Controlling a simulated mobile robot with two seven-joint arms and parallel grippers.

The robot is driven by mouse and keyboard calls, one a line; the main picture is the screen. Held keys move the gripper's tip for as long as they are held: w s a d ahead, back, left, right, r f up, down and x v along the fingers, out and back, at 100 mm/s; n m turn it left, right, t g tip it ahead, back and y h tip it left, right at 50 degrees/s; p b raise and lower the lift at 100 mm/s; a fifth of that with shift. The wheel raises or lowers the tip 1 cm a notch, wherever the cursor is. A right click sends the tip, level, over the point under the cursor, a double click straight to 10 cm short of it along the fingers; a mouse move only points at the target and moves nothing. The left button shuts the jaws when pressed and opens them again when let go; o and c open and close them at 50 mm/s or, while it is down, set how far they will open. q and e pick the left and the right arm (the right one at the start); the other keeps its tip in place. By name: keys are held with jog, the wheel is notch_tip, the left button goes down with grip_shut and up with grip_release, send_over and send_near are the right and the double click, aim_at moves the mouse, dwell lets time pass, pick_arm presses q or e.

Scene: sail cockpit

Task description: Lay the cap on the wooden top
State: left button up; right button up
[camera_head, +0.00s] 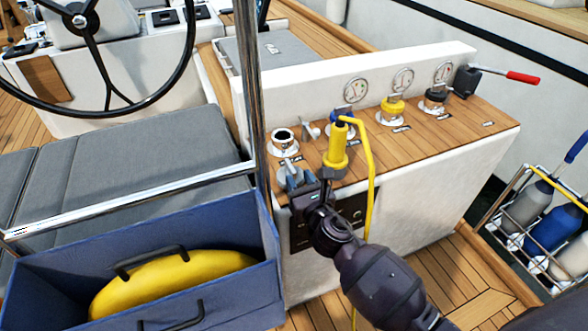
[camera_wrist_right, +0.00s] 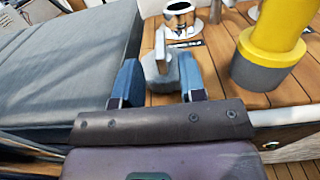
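The cap (camera_wrist_right: 160,68) is a small grey piece with an upright tab. It sits between the blue fingers of my right gripper (camera_wrist_right: 160,82), which look shut on it. In the head view the right gripper (camera_head: 296,181) is at the near left edge of the wooden top (camera_head: 375,158), with the cap there mostly hidden by the fingers. I cannot tell whether the cap touches the wood. An open chrome deck fitting (camera_head: 283,141) with a dark hole stands just behind it. My left gripper is not in view.
A yellow nozzle (camera_head: 337,147) with a yellow hose stands close right of the gripper. A small chrome handle (camera_head: 311,131), other fittings and a red-handled lever (camera_head: 505,75) share the top. A blue box (camera_head: 235,292) and a chrome post (camera_head: 252,100) are at left.

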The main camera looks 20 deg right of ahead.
jog(key=s, duration=0.6)
jog(key=s+d+f+m+g, duration=0.2)
jog(key=s+f+m, duration=0.2)
jog(key=s+m, duration=0.4)
jog(key=s+d+f+m+g, duration=0.2)
jog(key=s+m, duration=0.7)
jog(key=m, duration=0.6)
jog(key=s+d+f+m+g, duration=0.2)
jog(key=s+f+m, duration=0.4)
jog(key=s+m, duration=0.3)
jog(key=m+g, duration=0.1)
jog(key=m, duration=0.2)
jog(key=shift+d+g, duration=0.3)
jog(key=shift+d, duration=0.05)
